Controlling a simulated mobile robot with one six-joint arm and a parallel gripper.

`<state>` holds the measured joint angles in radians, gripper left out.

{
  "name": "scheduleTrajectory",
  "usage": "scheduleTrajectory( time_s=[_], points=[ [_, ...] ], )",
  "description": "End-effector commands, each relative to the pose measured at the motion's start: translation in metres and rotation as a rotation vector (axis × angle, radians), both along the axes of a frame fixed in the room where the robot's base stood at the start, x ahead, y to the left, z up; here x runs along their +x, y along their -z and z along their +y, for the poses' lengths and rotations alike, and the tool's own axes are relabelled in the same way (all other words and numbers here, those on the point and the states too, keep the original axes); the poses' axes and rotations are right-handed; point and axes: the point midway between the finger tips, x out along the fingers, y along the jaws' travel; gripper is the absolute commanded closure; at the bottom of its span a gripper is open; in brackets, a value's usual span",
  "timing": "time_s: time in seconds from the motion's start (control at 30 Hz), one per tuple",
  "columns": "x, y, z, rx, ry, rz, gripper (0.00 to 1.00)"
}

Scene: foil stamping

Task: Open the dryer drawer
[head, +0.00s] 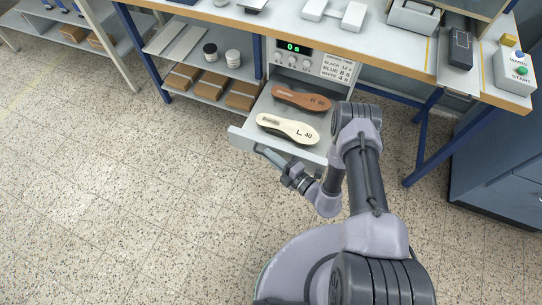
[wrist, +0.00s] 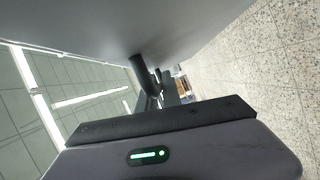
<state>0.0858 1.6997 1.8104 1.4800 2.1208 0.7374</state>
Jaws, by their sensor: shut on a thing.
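The dryer drawer (head: 237,139) stands pulled out below the bench, under the dryer panel (head: 292,62) with its green "0 s" display. A brown insole marked R 40 (head: 301,98) and a cream insole marked L 40 (head: 287,129) lie in it. My gripper (head: 286,171) is at the drawer's front, shut on the bar handle (head: 267,154). In the wrist view the grey drawer front (wrist: 150,25) fills the top, and a dark part of the handle (wrist: 142,72) shows close to my gripper. The exact finger contact is hard to see.
A blue table leg (head: 425,140) and blue cabinet (head: 500,150) stand to the right. The speckled floor (head: 120,200) at left is clear.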

Motion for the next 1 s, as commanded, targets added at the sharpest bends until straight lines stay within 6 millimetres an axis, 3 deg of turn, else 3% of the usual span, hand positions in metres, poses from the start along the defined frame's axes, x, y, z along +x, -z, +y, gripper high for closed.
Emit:
scheduleTrajectory(
  time_s=[0.4,0.43,0.53,1.0],
  points=[
    [-0.0001,0.0001,-0.0001,0.000,0.000,0.000,1.00],
    [-0.0001,0.0001,-0.0001,0.000,0.000,0.000,0.87],
    [0.0001,0.0000,-0.0001,0.000,0.000,0.000,0.69],
    [-0.0009,-0.0006,-0.0019,0.000,0.001,0.000,0.69]
  ],
)
